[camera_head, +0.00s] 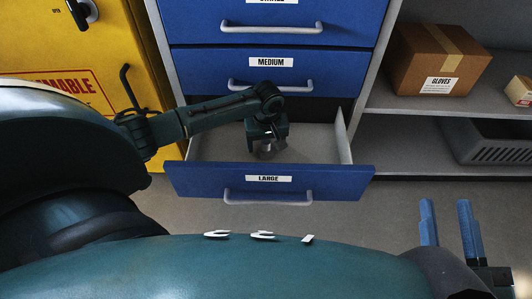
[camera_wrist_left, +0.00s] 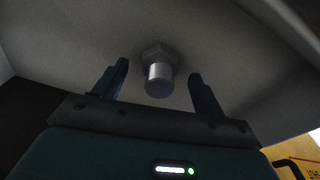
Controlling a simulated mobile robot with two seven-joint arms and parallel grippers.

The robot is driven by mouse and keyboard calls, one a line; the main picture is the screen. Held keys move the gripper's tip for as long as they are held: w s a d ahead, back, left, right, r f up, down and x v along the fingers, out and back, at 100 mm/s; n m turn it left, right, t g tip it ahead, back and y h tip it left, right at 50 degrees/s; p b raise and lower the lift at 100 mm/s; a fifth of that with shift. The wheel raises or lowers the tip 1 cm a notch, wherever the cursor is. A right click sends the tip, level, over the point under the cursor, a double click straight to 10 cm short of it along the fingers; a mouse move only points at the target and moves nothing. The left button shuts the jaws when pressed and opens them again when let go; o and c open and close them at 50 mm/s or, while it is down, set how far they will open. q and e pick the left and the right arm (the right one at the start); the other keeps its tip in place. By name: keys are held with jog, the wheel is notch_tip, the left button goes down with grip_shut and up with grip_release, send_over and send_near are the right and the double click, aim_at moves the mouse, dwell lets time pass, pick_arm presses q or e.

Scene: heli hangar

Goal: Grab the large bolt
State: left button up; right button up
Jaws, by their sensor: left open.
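The large bolt (camera_wrist_left: 159,80), silver-grey with a hex head and a round shank, is in the left wrist view. It shows between the two spread fingers of my left gripper, with a gap on each side. In the head view my left gripper (camera_head: 267,148) reaches down into the open drawer labelled LARGE (camera_head: 268,188) and is open. There the bolt is mostly hidden and hard to make out by the gripper. My right gripper (camera_head: 447,205) is at the lower right, its blue fingers apart and empty.
Closed blue drawers, one labelled MEDIUM (camera_head: 270,62), stand above the open one. A yellow cabinet (camera_head: 60,50) is at the left. A cardboard box labelled GLOVES (camera_head: 436,60) and a grey crate (camera_head: 495,145) are on the shelves at the right. Floor shows below the drawer.

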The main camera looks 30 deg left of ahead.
pick_arm(q)
jog(key=shift+a+f, duration=0.1)
jog(key=shift+f, duration=0.75)
jog(key=shift+r, duration=0.15)
jog(key=c, duration=1.5)
